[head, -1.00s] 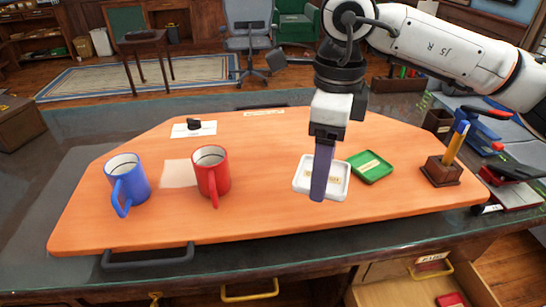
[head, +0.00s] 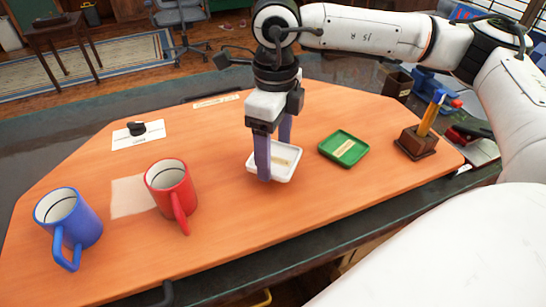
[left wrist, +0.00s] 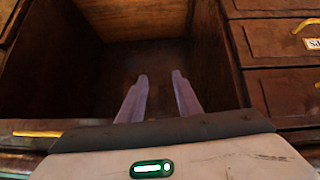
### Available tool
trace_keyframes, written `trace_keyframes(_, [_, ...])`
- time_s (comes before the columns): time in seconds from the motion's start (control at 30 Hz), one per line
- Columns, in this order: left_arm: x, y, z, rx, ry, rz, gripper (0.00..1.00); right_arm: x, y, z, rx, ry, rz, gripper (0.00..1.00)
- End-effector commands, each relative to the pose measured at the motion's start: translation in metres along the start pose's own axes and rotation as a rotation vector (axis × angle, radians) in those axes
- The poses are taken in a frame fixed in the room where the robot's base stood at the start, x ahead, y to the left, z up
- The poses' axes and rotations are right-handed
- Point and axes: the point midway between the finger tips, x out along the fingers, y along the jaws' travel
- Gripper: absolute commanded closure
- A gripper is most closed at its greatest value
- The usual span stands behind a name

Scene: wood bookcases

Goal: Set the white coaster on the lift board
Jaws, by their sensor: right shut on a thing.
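The white coaster (head: 287,166) is a square, shallow dish with a tan label, over the right-centre part of the orange lift board (head: 225,220) in the head view. My right gripper (head: 273,160) points down and is shut on it, one finger at its near left side, the other towards its far side. I cannot tell whether the coaster touches the board or is just above it. My left gripper (left wrist: 160,82) shows only in the left wrist view, its two fingers apart and empty in front of a dark wooden opening.
A green coaster (head: 343,149) lies just right of the white one. A red mug (head: 168,188) and a blue mug (head: 70,218) stand left. A pen holder (head: 417,143) stands at the right edge. A black item (head: 136,128) lies on a white card at the back left.

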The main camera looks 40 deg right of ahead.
Motion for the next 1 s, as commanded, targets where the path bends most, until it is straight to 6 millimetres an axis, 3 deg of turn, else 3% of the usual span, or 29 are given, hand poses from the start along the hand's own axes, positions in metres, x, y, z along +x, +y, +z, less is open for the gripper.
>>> trace_keyframes(0.2, [-0.001, 0.000, -0.001, 0.000, 0.001, 0.000, 0.69, 0.029, 0.000, -0.001, 0.000, 0.003, 0.001, 0.54])
trace_keyframes(0.57, [0.003, -0.001, 0.003, 0.001, 0.001, 0.000, 0.69, 0.035, 0.000, -0.001, -0.001, 0.001, 0.000, 0.54])
trace_keyframes(0.6, [0.002, 0.000, 0.002, 0.001, 0.000, 0.000, 0.69, 0.033, 0.000, -0.001, -0.001, 0.002, 0.000, 0.25])
trace_keyframes(0.7, [0.002, 0.000, 0.001, 0.002, -0.001, 0.000, 0.69, 0.033, 0.000, -0.001, -0.001, 0.002, 0.000, 0.11])
trace_keyframes(1.0, [0.000, 0.000, -0.001, 0.002, 0.000, 0.001, 0.69, 0.031, 0.000, 0.000, -0.001, 0.001, 0.000, 0.11])
